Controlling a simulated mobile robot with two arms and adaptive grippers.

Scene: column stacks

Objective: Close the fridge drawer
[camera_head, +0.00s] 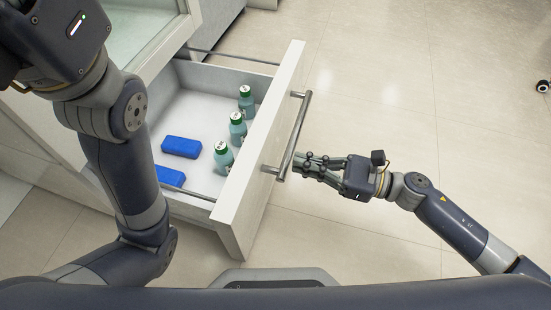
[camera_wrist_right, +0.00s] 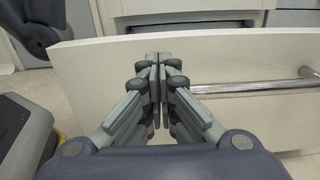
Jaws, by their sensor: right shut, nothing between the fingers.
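The fridge drawer (camera_head: 237,190) is pulled out, with its white front panel facing right and a metal bar handle (camera_head: 295,130) on it. Inside lie two blue blocks (camera_head: 181,147) and three green-capped bottles (camera_head: 237,130). My right gripper (camera_head: 300,162) is at the drawer front beside the near end of the handle, its fingers shut and empty. In the right wrist view the closed fingertips (camera_wrist_right: 157,58) point at the drawer front (camera_wrist_right: 95,75), with the handle (camera_wrist_right: 255,87) to their right. I cannot tell whether they touch the panel. My left arm crosses the left side; its gripper is not in view.
The fridge body (camera_head: 60,125) is at the left behind the drawer. The tiled floor (camera_head: 400,70) to the right of the drawer is clear. A small dark wheel-like object (camera_head: 543,86) is at the far right edge.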

